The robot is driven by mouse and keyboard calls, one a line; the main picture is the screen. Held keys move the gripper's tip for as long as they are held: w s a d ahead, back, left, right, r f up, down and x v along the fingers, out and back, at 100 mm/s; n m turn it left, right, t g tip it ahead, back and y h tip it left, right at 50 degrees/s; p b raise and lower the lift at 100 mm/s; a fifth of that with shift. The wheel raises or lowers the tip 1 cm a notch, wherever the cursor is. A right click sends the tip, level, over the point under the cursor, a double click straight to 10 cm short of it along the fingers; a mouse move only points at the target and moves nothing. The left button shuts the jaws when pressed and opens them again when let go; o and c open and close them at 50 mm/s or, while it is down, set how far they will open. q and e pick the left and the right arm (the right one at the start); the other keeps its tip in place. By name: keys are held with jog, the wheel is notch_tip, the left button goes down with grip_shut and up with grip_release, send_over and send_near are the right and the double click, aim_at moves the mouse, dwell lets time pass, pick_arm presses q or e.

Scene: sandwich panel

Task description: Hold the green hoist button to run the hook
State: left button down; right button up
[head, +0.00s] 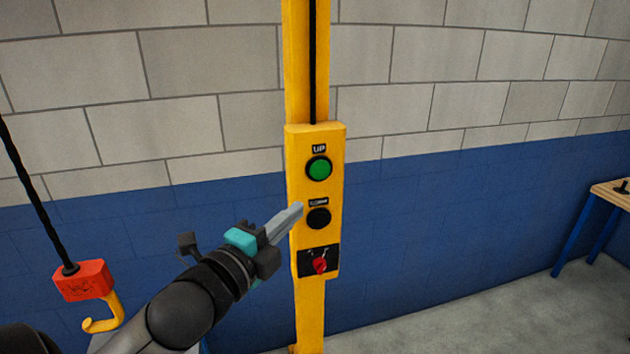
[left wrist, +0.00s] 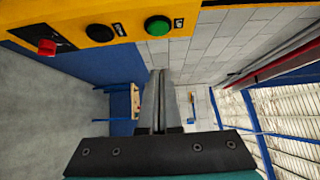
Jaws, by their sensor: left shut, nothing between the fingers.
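The green button (head: 319,168) sits under an "UP" label near the top of the yellow control box (head: 335,236). Below it are a black button (head: 318,217) and a red switch (head: 320,265). In the left wrist view the green button (left wrist: 158,26) is at the top, ahead of the fingers. My left gripper (head: 297,209) is shut and empty; in the head view its tips appear beside the box, left of the black button. The tips also show in the left wrist view (left wrist: 160,72), apart from the green button. The yellow hook (head: 105,317) hangs from a red block (head: 83,281) at lower left. My right gripper is out of view.
The box is on a yellow post (head: 309,60) before a grey and blue block wall (head: 440,190). A black cable (head: 32,190) carries the hook block. A wooden-topped table (head: 612,193) stands at the right edge. The floor between is clear.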

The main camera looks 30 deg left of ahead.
pick_arm(q)
jog(key=b, duration=0.1)
send_near(326, 171)
jog(key=w+d, duration=0.1)
jog(key=w, duration=0.3)
jog(key=shift+w+a, duration=0.75)
jog(key=shift+w, duration=0.1)
